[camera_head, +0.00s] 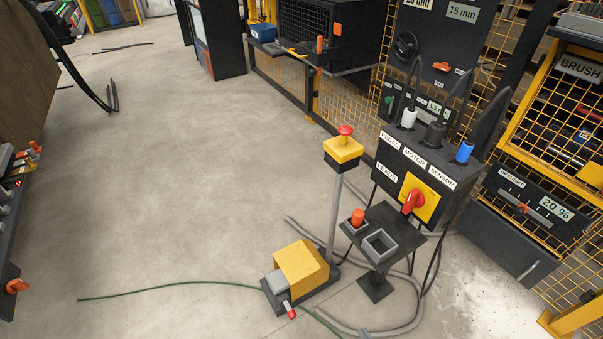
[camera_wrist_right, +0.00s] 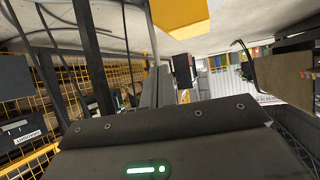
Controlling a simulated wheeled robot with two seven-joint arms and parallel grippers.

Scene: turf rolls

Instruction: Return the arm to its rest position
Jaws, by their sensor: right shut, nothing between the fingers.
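My right gripper (camera_wrist_right: 157,78) shows in the right wrist view as two grey fingers side by side, closed and empty, beyond its dark housing with a green light. A yellow block (camera_wrist_right: 180,12) shows past the fingertips at the top of that view; I cannot tell the gap between them. I cannot make out either gripper in the head view. My left gripper is in neither view.
A control stand (camera_head: 405,170) with plugged leads and a red switch stands at right. Before it are a yellow emergency-stop box (camera_head: 343,152) on a post and a yellow pedal (camera_head: 301,267). Yellow mesh fencing (camera_head: 437,139) stands behind. Cables cross the floor; open concrete (camera_head: 170,180) lies left.

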